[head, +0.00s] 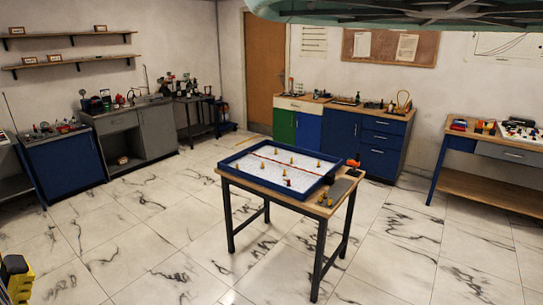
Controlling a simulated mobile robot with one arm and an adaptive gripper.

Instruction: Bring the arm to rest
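I cannot make out my gripper in the head view. A table (317,219) with a wooden top and dark legs stands in the middle of the room. A shallow blue-rimmed tray (236,172) with a white inside lies on it. A dark reddish line crosses the tray, and several small yellow pieces stand in it, one with red. Beside the tray's right side, on the table, are a grey plate (341,188), an orange and black item (352,164) and small yellow-orange pieces (325,199).
A yellow and black part (18,278) shows at the lower left edge; I cannot tell what it is. Blue cabinets (338,131) and a wooden door (264,70) line the back. A workbench (503,149) stands at right, a sink unit (157,131) at left. The marble-tiled floor around the table is clear.

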